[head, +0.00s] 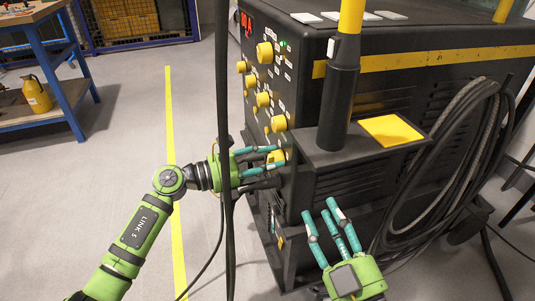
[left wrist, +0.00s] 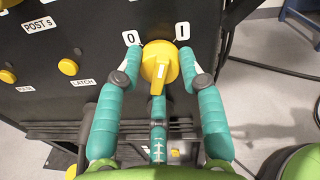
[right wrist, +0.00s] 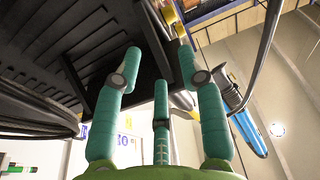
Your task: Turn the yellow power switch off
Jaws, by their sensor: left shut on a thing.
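The yellow power switch (left wrist: 160,64) is on the black panel, between the white "0" label (left wrist: 131,37) and the "I" label (left wrist: 182,31). My left gripper (left wrist: 160,58) has teal fingers on both sides of the switch and is shut on it. In the head view, the switch (head: 276,157) shows partly behind the fingers of my left gripper (head: 270,164), low on the cabinet's front.
The black cabinet (head: 340,180) carries several other yellow knobs (head: 265,53) above the switch. A coiled cable (head: 465,130) hangs on its right side. A dark vertical cable (head: 223,80) passes in front of my left wrist. Open floor (head: 120,150) lies at left.

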